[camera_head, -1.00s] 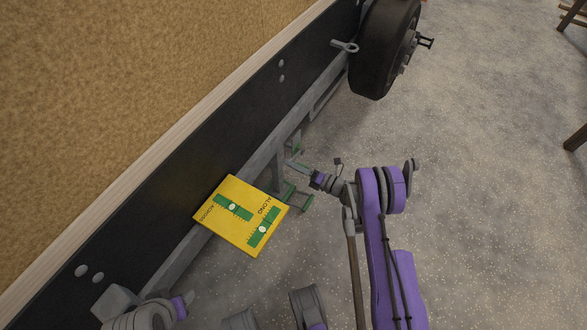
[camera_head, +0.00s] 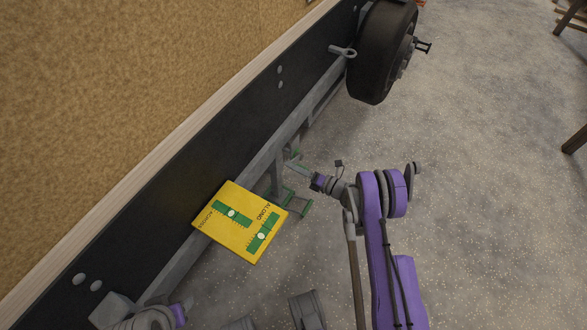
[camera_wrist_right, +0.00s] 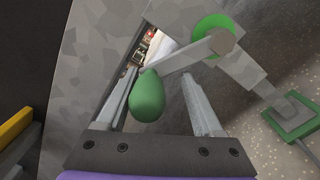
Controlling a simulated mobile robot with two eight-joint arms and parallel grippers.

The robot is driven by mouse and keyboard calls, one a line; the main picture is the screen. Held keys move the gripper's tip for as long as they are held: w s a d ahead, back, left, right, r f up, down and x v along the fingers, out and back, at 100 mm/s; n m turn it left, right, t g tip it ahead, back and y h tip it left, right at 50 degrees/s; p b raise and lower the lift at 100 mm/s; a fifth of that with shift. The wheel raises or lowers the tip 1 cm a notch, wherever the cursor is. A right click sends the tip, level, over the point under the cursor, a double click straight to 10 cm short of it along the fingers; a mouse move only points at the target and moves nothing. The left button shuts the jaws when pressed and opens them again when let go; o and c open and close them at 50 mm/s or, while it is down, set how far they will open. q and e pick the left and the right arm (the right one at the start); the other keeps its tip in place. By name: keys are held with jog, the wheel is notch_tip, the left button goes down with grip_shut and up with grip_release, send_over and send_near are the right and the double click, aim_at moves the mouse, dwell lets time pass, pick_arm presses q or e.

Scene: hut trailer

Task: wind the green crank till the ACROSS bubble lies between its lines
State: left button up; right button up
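The green crank's knob (camera_wrist_right: 147,95) is between the fingers of my right gripper (camera_wrist_right: 163,85) in the right wrist view. The fingers are apart; the knob is close to the left finger, with a gap to the right one. The crank's grey arm runs from the knob to a green-ringed pivot (camera_wrist_right: 213,36). In the head view my right gripper (camera_head: 295,170) is beside the trailer frame. The yellow plate (camera_head: 236,246) carries two green levels. The ACROSS bubble (camera_head: 231,213) is near the middle of its level; its lines are too small to judge.
The ALONG level (camera_head: 263,233) is on the same plate. A green jack foot (camera_head: 299,205) stands on the floor near the plate, and the trailer's black side (camera_head: 150,190) runs behind. A wheel (camera_head: 380,50) is up beyond.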

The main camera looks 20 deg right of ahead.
jog(key=shift+s+a, duration=0.1)
jog(key=shift+s, duration=0.15)
jog(key=p+v, duration=0.1)
jog(key=v, duration=0.9)
jog(key=shift+d+p, duration=0.35)
jog(key=shift+s, duration=0.1)
